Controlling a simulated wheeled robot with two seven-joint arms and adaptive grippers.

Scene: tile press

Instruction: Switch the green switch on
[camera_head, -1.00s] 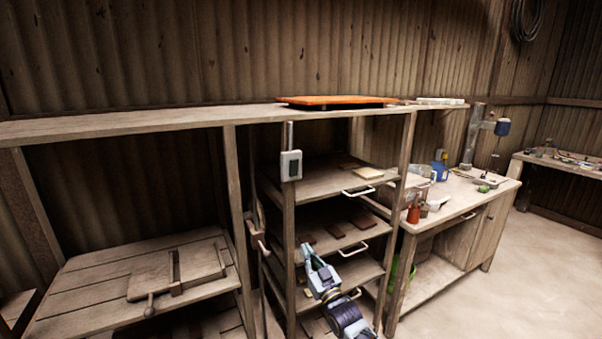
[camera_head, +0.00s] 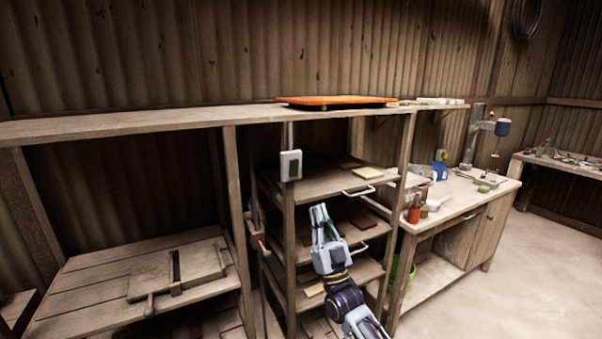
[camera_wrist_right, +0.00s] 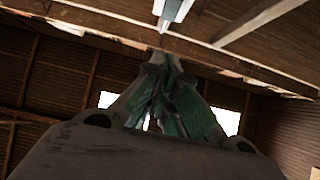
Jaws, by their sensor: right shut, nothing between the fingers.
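The switch (camera_head: 291,165) is a small pale box with a dark green face, fixed on the wooden shelf post under the top board in the head view. Its on or off position is too small to tell. My right gripper (camera_head: 319,208) is shut and empty, pointing up, below and to the right of the switch and apart from it. In the right wrist view its closed fingers (camera_wrist_right: 166,62) point up at the roof, and the switch does not show there. My left gripper is not in view.
Shelves with handled trays (camera_head: 335,182) stand behind my right gripper. An orange board (camera_head: 335,100) lies on the top shelf (camera_head: 130,122). A workbench (camera_head: 455,200) with bottles and a drill press (camera_head: 485,130) stands at the right. Open floor (camera_head: 530,265) lies at the lower right.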

